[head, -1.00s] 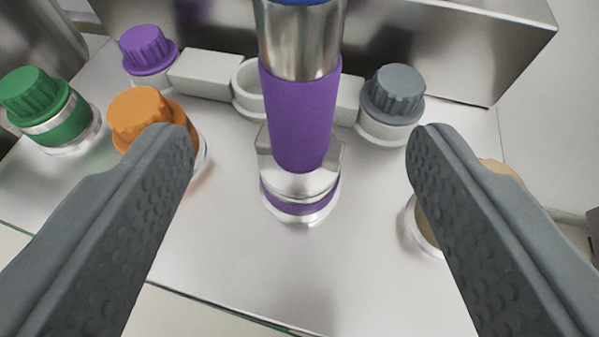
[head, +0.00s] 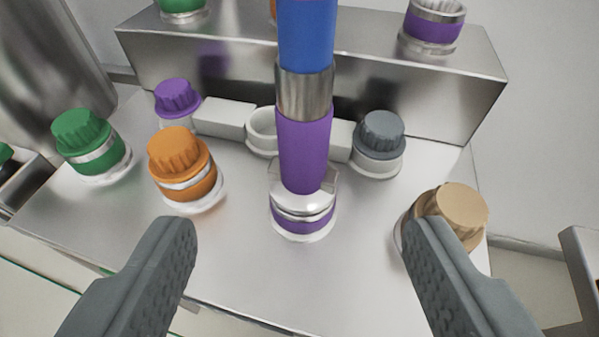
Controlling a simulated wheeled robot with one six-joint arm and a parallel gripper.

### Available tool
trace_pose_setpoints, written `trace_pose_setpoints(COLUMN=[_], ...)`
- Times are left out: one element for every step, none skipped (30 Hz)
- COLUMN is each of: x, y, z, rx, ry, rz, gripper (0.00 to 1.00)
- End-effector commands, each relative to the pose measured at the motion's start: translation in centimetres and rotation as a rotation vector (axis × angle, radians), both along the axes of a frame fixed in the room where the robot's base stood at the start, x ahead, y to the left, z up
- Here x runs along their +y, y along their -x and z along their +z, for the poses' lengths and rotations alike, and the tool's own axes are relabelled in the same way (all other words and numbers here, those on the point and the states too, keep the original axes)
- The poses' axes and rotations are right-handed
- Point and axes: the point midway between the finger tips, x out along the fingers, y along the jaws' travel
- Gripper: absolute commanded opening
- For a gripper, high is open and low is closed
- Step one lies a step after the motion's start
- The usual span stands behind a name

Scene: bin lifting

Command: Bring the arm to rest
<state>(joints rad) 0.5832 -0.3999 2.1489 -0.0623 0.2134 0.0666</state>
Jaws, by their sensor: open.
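My gripper (head: 295,245) is open and empty in the head view. Its two grey fingers stand wide apart over the front of a metal surface (head: 255,270). A tall bottle-like object (head: 303,150) with a purple sleeve, a metal band and a blue upper part stands upright beyond and between the fingers, on a purple-banded base. No finger touches it. Its top is cut off by the picture's edge.
Orange (head: 180,165), green (head: 90,145) and purple (head: 177,98) capped pieces stand left. A grey-capped piece (head: 380,140) and a tan-capped piece (head: 458,210), partly behind the right finger, stand right. A raised metal step (head: 420,90) runs behind, carrying more pieces.

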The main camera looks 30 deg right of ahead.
Motion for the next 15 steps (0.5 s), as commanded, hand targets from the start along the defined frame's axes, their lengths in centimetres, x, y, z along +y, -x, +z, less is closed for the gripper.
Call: trace_pose_setpoints(x=[0.8,1.4,2.5,3.4,4.5,6.1,7.4,8.6,10.3,11.5,12.7,14.2,15.4,16.5,17.9], y=[0.1,0.1,0.2,0.3,0.5,0.8,1.0,1.3,1.8,2.1,2.5,3.1,3.5,4.0,4.7], z=[0.2,0.4,0.7,1.0,1.2,1.6,1.8,2.2,2.5,2.7,3.0,3.3,3.4,3.6,3.8], rx=[-0.006,-0.01,-0.018,-0.025,-0.034,-0.045,-0.056,-0.067,-0.082,-0.092,-0.103,-0.118,-0.128,-0.139,-0.153], ry=[0.004,0.006,0.011,0.016,0.02,0.028,0.032,0.037,0.045,0.048,0.054,0.06,0.063,0.067,0.072], rz=[0.011,0.02,0.036,0.052,0.068,0.093,0.114,0.134,0.162,0.182,0.202,0.229,0.249,0.27,0.296], gripper=[0.65,0.65,0.65,0.65,0.65,0.65,0.65,0.65,0.65,0.65,0.65,0.65,0.65,0.65,0.65])
